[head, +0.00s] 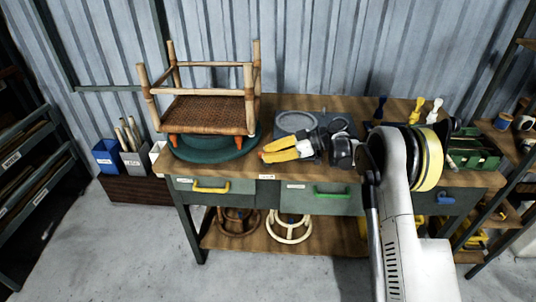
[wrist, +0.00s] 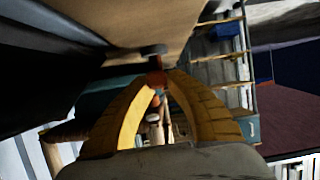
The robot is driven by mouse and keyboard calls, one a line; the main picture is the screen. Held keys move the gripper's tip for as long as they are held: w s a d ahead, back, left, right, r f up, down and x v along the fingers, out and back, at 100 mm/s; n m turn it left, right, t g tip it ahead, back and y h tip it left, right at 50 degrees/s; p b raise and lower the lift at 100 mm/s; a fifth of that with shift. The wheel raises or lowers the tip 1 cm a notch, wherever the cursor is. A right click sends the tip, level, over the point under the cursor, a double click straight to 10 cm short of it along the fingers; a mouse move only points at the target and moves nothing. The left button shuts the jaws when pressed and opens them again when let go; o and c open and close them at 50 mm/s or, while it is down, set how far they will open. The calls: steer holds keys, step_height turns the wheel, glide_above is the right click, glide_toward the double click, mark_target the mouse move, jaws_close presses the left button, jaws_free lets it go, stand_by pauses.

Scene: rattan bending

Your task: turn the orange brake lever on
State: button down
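My gripper (head: 264,154) has yellow fingers and reaches left over the bench toward the green turntable (head: 217,155). The orange brake lever (wrist: 157,78) shows in the wrist view at the fingertips (wrist: 159,80), near the middle of the picture. In the head view only a small orange-red bit shows at the fingertips, at the turntable's right edge. The fingers bow inward and their tips are close together, with the lever at the narrow gap. I cannot tell whether they press on it. The lever's base is hidden.
A rattan stool frame (head: 207,104) with a woven seat stands on the turntable. A grey plate (head: 296,120) lies behind my gripper. Yellow, white and blue tools (head: 417,110) stand at the back right. Blue and grey bins (head: 108,156) are left of the bench.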

steer(key=shift+m+t, duration=0.3)
steer(key=shift+t, duration=0.1)
steer(key=m+t+h, duration=0.1)
steer(key=m+t, duration=0.2)
steer(key=t, duration=0.1)
steer(key=shift+s+a+m, duration=0.1)
steer(key=shift+m, duration=0.3)
steer(key=m+t+h, duration=0.3)
steer(key=m+t, duration=0.1)
steer(key=shift+t, duration=0.4)
steer(key=m+t+h, duration=0.1)
steer(key=m+h, duration=0.2)
steer(key=m+t+h, duration=0.2)
steer(key=m+h, duration=0.1)
steer(key=shift+a, duration=0.1)
steer(key=shift+m+t+h, duration=0.3)
steer(key=shift+m+h, duration=1.2)
steer(key=shift+h, duration=0.2)
steer(key=shift+m+h, duration=0.4)
steer(key=shift+h, duration=0.1)
steer(key=c, duration=1.3)
jaws_free()
steer(key=shift+f, duration=0.1)
